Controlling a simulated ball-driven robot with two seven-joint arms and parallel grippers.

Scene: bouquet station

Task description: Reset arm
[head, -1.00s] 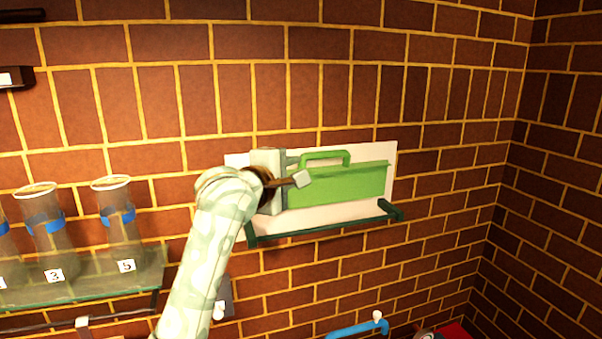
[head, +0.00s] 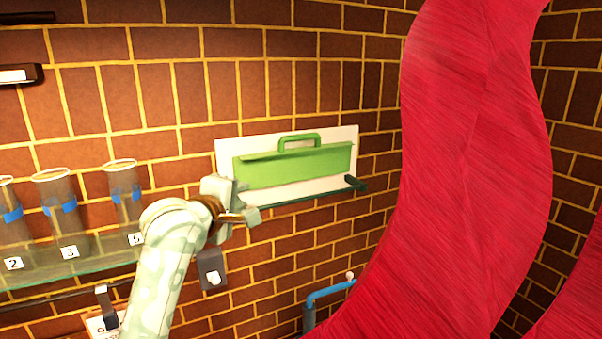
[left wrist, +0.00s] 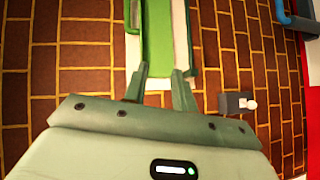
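My left gripper (head: 243,201) is in front of the brick wall, at the lower left corner of the shelf with the green box. In the left wrist view its two fingers (left wrist: 159,78) stand apart with nothing between them, so it is open and empty. The green box (head: 295,167) with a handle sits on the shelf, against a pale back panel (head: 226,152). Part of the green box (left wrist: 158,35) also shows beyond the fingers in the left wrist view. My right gripper is not in view.
A large red form (head: 470,170), close to the camera, hides much of the right side. Numbered glass vases (head: 125,195) stand on a glass shelf (head: 100,262) at left. A grey wall fixture (head: 212,271) and a blue pipe (head: 328,292) are below the gripper.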

